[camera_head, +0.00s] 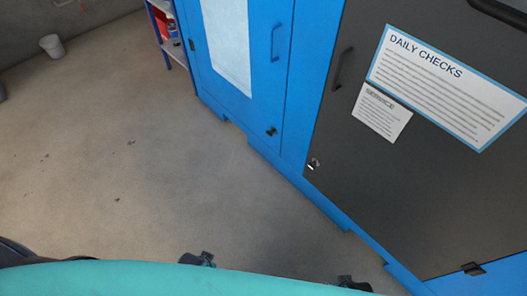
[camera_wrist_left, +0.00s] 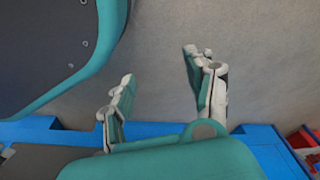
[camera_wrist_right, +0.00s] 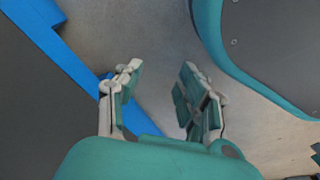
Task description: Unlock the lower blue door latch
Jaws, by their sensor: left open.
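The blue door (camera_head: 240,85) stands upright at the top centre of the head view, with a white sheet on it. Its lower latch (camera_head: 270,131) is a small dark piece near the door's lower right corner. I cannot tell its exact turn at this size. My left gripper (camera_wrist_left: 158,66) shows in the left wrist view, open and empty over the floor. My right gripper (camera_wrist_right: 161,68) shows in the right wrist view, fingers apart and empty, also over the floor. Neither gripper shows in the head view, and neither touches the latch.
A blue handle (camera_head: 275,42) is higher on the blue door. A dark door (camera_head: 440,190) to the right has a handle, a "DAILY CHECKS" sign (camera_head: 447,88) and small latches (camera_head: 313,164). A shelf (camera_head: 167,28) and bin (camera_head: 52,46) stand farther back. The floor (camera_head: 130,150) at left is clear.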

